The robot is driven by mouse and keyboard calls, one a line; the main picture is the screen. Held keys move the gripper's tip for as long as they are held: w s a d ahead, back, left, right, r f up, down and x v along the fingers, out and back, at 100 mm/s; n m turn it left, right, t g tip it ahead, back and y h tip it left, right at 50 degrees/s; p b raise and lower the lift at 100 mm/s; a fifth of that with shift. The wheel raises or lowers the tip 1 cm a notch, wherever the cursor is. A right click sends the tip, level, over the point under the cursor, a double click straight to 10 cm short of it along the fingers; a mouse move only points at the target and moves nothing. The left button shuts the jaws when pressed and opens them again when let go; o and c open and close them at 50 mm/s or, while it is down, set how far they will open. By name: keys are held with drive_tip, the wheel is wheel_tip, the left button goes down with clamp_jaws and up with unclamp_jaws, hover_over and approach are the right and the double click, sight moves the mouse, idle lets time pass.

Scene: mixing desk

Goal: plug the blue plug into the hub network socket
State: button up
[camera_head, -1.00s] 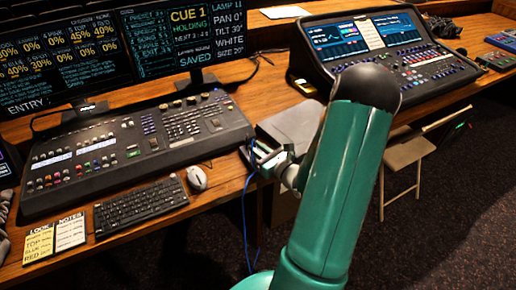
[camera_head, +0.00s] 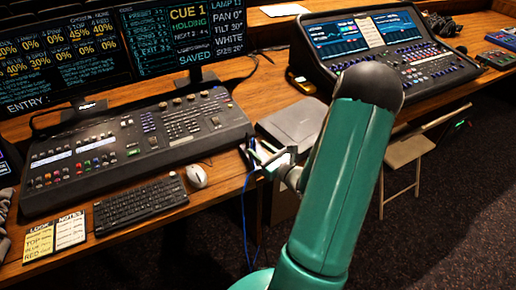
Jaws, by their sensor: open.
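My gripper (camera_head: 262,158) is at the front edge of the desk, just right of the lighting console. It is open, and my green arm hides part of it. A blue cable (camera_head: 244,215) hangs down from the desk edge beside the gripper. The blue plug itself is too small to make out at the gripper. A grey box (camera_head: 292,122), possibly the hub, sits on the desk behind the gripper.
The lighting console (camera_head: 135,150) fills the left of the desk (camera_head: 270,90), with a keyboard (camera_head: 140,205), mouse (camera_head: 196,176) and note cards (camera_head: 55,237) in front. A sound mixer (camera_head: 390,50) stands at the right. A folding chair (camera_head: 405,160) stands beyond my arm.

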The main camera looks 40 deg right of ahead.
drive_tip(key=s, duration=1.2)
drive_tip(key=shift+s+a, duration=0.15)
